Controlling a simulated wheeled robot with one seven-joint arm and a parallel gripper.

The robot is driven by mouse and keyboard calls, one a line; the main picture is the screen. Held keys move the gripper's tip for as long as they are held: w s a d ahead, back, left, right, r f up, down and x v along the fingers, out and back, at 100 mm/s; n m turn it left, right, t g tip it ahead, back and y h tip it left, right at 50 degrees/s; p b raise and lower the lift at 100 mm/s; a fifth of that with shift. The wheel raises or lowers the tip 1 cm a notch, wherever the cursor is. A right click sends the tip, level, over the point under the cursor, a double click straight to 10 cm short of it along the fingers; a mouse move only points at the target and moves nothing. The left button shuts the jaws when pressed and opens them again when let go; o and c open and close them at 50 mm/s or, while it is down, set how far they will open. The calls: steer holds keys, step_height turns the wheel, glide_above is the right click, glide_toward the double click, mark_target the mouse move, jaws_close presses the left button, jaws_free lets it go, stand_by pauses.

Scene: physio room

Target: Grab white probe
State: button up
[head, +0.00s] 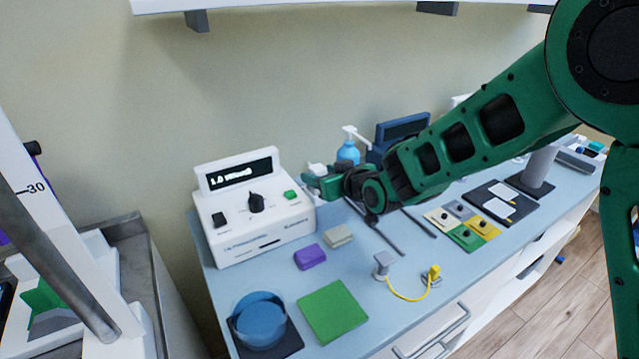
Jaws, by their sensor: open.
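A small white piece (316,168), which may be the white probe, shows right at my gripper's tip, beside the right end of the white ultrasound unit (262,228). It is mostly hidden by the gripper, so its shape and any contact are unclear. My gripper (314,183) is open, reaching in from the right at the unit's right side. The unit has a lit display, a black knob and a green button.
On the blue counter (225,285) are a purple block (310,257), a beige block (338,236), a green pad (333,311), a blue round container (262,322) and a yellow cable (408,298). A blue pump bottle (348,152) stands behind my gripper.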

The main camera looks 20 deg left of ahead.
steer(key=c, duration=1.3)
steer(key=shift+o, duration=0.2)
steer(key=shift+r, duration=0.1)
